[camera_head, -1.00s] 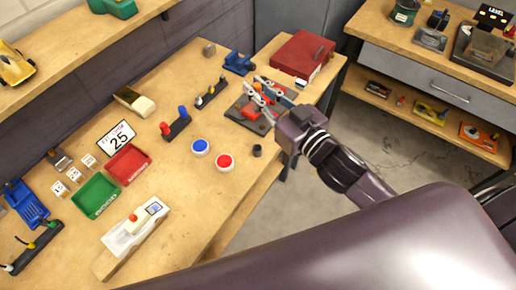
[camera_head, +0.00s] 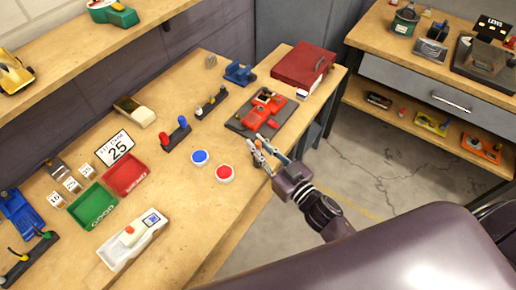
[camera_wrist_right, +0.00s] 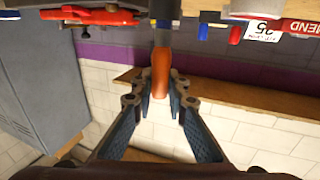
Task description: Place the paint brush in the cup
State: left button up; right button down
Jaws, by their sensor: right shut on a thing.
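My right gripper (camera_head: 260,150) is over the front edge of the workbench, to the right of the red button. It is shut on a slim orange-handled thing (camera_wrist_right: 160,75), which looks like the paint brush and points toward the bench in the wrist view. A narrow grey part (camera_wrist_right: 163,38) continues beyond the orange; I cannot tell whether it is the brush's end or the cup. The small dark cup's spot is covered by the fingers in the head view, so whether the brush is inside it cannot be told. My left gripper is not in view.
The red button (camera_head: 224,173) and blue button (camera_head: 200,158) are close left of the gripper. A dark plate with red parts (camera_head: 264,110) and a red toolbox (camera_head: 303,64) are behind. Red bin (camera_head: 125,174) and green bin (camera_head: 92,204) stand left. The bench drops off at right.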

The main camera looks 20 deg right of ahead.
jog(key=shift+f, duration=0.8)
jog(key=shift+f, duration=0.2)
jog(key=c, duration=1.9)
grip_release()
jog(key=shift+r, duration=0.1)
jog(key=shift+s+r, duration=0.1)
jog(key=b+v, duration=0.2)
jog(key=v, duration=1)
